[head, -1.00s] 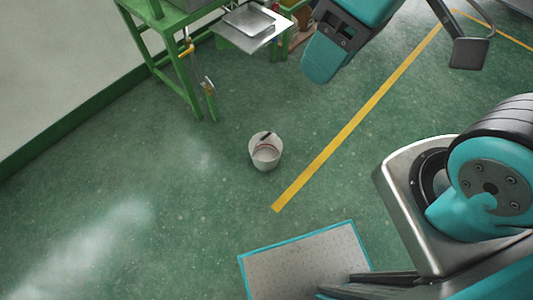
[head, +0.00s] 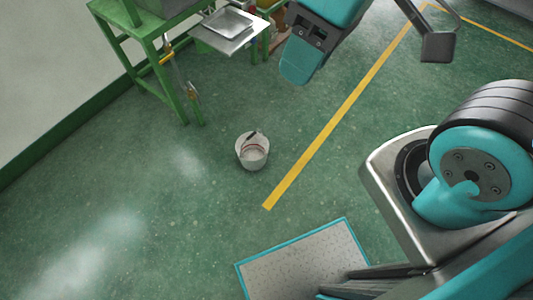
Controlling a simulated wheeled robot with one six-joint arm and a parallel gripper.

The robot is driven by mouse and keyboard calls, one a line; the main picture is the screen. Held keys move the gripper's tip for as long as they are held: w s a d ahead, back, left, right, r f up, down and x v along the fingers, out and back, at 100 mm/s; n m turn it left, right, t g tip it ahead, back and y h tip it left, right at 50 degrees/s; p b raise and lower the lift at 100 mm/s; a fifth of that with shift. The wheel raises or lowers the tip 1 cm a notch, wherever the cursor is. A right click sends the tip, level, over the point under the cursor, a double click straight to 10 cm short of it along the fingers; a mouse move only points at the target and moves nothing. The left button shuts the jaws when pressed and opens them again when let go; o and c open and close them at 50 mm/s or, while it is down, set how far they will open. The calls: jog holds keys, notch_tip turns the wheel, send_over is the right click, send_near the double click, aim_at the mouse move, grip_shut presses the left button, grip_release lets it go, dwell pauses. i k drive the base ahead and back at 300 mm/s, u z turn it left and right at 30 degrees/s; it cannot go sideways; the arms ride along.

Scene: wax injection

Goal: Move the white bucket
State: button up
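The white bucket (head: 251,160) stands upright on the green floor, near the middle of the head view. Its top is open. A thin handle with a dark grip lies across the rim, and a reddish line shows inside. Nothing touches the bucket. I cannot make out my gripper's fingertips in this view. Part of my arm, with a large teal joint, fills the lower right, well apart from the bucket.
A green metal stand (head: 165,60) with a metal tray (head: 230,28) is at the upper left, by the wall. A yellow floor line (head: 340,115) runs right of the bucket. Floor around the bucket is clear. A teal part and a grey pad at the top are unclear.

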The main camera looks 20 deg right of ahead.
aim_at(252, 148)
jog(key=k, duration=1.2)
jog(key=u, duration=0.95)
jog(key=i, duration=1)
jog(key=u, duration=0.7)
jog(key=i, duration=0.7)
jog(key=z, duration=0.5)
jog(key=i, duration=0.65)
jog(key=z, duration=1.15)
jog(key=i, duration=0.35)
jog(key=z, duration=0.35)
